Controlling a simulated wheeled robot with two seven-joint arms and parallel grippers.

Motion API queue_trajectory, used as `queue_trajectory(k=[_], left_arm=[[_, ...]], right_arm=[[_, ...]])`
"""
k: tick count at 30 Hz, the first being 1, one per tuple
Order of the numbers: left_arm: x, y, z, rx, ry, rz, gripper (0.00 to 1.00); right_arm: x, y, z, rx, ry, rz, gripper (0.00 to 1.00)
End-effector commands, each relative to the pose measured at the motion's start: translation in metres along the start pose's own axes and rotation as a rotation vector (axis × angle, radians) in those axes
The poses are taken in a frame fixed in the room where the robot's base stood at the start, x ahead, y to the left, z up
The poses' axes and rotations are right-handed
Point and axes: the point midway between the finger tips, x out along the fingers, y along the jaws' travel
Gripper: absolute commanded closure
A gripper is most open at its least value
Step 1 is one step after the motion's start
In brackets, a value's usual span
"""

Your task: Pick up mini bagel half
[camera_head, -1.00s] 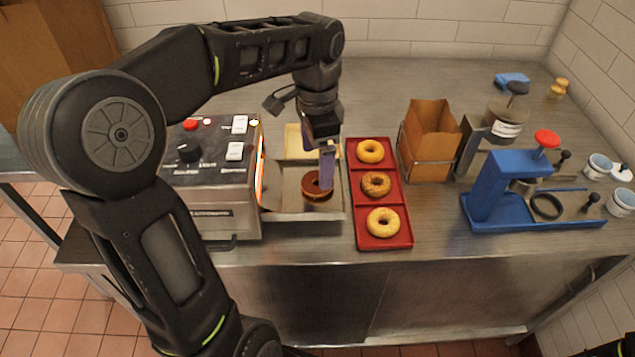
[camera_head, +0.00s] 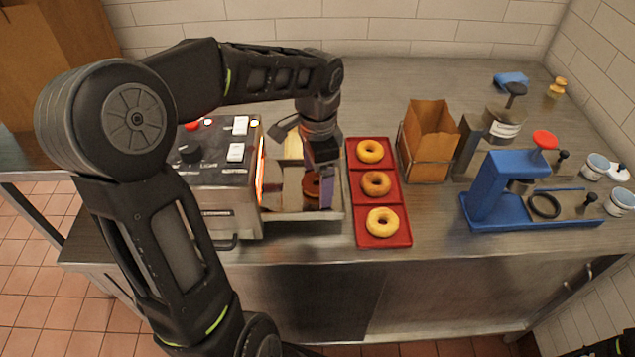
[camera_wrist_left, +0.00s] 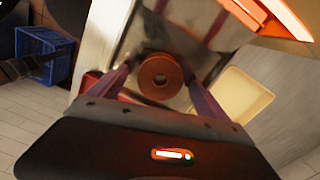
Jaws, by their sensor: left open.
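The mini bagel half (camera_head: 311,186), brown and ring-shaped, lies in the metal tray (camera_head: 300,215) at the toaster's (camera_head: 213,175) right side. My left gripper (camera_head: 322,196) is low over this tray and partly hides the bagel half. In the left wrist view the bagel half (camera_wrist_left: 160,80) shows its hole and lies between the two spread fingers of my left gripper (camera_wrist_left: 157,68). The fingers look open on either side of it; I cannot tell whether either touches it.
A red tray (camera_head: 384,241) with three whole bagels stands close on the right. Beyond it are a paper bag (camera_head: 431,140) in a wire stand and a blue press (camera_head: 495,190). A pale yellow block (camera_wrist_left: 243,95) lies by the metal tray. The toaster's side opening glows orange.

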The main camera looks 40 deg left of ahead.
Motion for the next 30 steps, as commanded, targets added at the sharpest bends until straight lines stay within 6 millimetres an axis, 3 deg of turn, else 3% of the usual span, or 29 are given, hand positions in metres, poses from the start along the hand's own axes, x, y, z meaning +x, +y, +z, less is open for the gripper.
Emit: queue_trajectory(k=[5, 26, 30], left_arm=[[-0.0002, 0.0000, 0.0000, 0.000, 0.000, 0.000, 0.19], [-0.0002, 0.0000, 0.0000, 0.000, 0.000, 0.000, 0.76], [-0.0002, 0.0000, 0.0000, 0.000, 0.000, 0.000, 0.76]], right_arm=[[0.0000, 0.0000, 0.0000, 0.000, 0.000, 0.000, 0.64], [-0.0001, 0.0000, 0.0000, 0.000, 0.000, 0.000, 0.64], [-0.0001, 0.0000, 0.0000, 0.000, 0.000, 0.000, 0.64]])
